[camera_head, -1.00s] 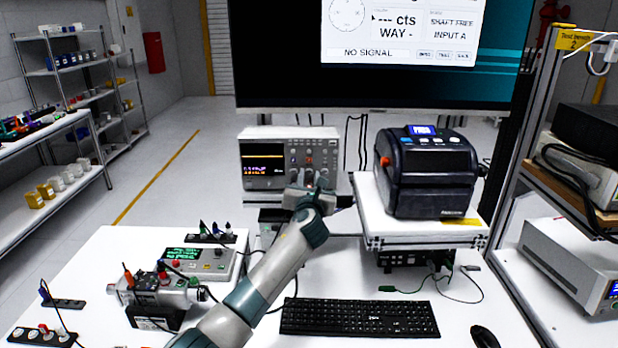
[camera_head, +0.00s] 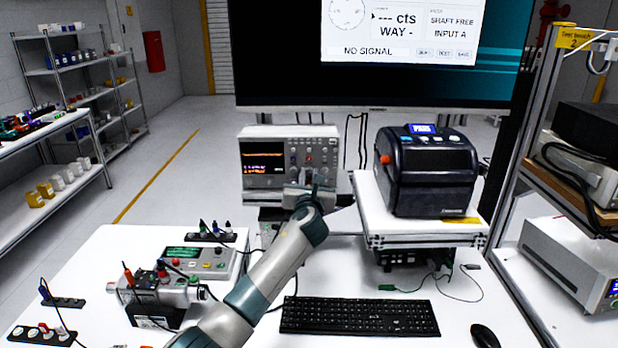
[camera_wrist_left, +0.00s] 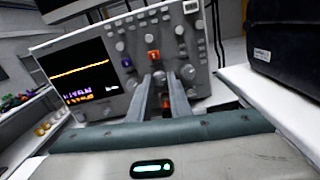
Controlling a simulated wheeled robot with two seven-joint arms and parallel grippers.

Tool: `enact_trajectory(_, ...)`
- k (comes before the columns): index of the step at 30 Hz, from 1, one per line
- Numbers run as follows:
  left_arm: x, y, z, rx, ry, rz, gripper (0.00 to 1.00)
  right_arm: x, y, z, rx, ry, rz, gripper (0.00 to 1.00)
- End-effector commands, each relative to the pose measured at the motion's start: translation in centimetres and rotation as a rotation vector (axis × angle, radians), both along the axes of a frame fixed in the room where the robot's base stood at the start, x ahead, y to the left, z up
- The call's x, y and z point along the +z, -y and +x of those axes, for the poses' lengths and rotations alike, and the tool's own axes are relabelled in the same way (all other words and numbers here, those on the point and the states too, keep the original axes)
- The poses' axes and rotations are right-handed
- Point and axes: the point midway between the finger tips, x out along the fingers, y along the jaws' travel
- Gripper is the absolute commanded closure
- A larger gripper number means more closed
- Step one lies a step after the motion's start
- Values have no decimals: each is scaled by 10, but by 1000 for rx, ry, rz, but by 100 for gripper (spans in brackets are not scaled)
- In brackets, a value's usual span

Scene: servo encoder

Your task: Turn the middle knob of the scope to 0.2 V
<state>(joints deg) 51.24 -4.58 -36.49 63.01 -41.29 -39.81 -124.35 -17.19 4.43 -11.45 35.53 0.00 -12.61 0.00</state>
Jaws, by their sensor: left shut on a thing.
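The scope (camera_head: 246,133) is a light grey box at the back of the bench, with a dark screen (camera_head: 262,158) on its left and knobs on its right. In the left wrist view its screen (camera_wrist_left: 82,72) shows a nearly flat yellow-orange trace and small text too blurred to read. My left gripper (camera_wrist_left: 161,78) reaches the scope's front panel, shut on the middle knob (camera_wrist_left: 159,79), which its fingers partly hide. One knob (camera_wrist_left: 130,84) shows to the left of the fingers and another (camera_wrist_left: 188,72) to the right. In the head view the gripper (camera_head: 308,183) covers the lower panel. My right gripper is out of view.
A black label printer (camera_head: 428,175) stands on a white raised platform (camera_head: 400,232) right of the scope. A large monitor (camera_head: 285,60) hangs behind. A keyboard (camera_head: 358,317), mouse (camera_head: 485,336) and a grey test box (camera_head: 205,262) lie on the white bench.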

Motion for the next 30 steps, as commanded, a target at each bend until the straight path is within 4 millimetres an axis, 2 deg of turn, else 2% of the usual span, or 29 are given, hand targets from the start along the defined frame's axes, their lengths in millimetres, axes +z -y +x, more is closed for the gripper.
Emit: enact_trajectory(30, -3, 1, 0, 1, -1, -835, 100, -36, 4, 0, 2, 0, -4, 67)
